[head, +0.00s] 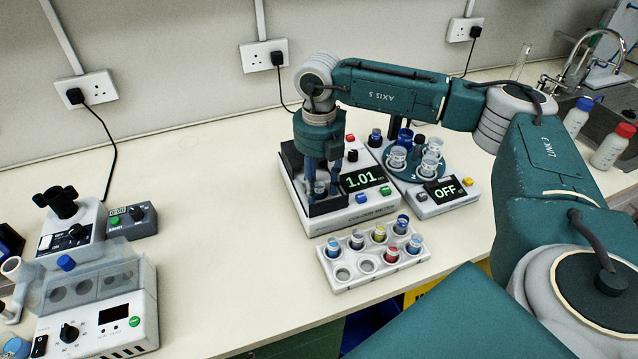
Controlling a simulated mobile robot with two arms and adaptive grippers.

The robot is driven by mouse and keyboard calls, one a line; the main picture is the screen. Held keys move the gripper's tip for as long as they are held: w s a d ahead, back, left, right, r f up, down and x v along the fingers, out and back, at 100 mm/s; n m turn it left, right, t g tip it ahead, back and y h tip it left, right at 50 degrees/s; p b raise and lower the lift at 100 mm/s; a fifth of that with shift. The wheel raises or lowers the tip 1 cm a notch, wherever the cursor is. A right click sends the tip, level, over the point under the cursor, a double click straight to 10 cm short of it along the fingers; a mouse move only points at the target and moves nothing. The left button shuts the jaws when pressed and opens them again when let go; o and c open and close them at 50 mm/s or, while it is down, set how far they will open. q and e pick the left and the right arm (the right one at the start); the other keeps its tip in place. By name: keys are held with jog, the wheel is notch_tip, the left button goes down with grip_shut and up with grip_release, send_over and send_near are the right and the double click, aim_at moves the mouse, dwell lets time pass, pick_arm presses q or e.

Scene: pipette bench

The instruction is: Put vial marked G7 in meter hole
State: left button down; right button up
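My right gripper (321,187) points straight down over the dark well at the left of the meter (352,215), whose display reads 1.01. A vial (320,188) with a blue band shows between its fingertips, low at the well. I cannot tell whether the fingers press on it or stand open around it, nor how deep it sits. A white rack (345,286) in front of the meter holds several vials with blue, yellow and red colours, and two front-left holes are empty. No G7 mark is readable. My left gripper is not in view.
Right of the meter stands a teal round device (441,172) with vials on it and a display reading OFF. A clear-lidded block device (95,310) and a microscope-like instrument (72,225) stand at the left. The bench between them and the rack is clear.

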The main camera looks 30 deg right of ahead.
jog(key=shift+r+p, duration=0.3)
jog(key=shift+r, duration=0.2)
notch_tip(320, 180, up, 12)
jog(key=b, duration=0.3)
jog(key=shift+f, duration=0.15)
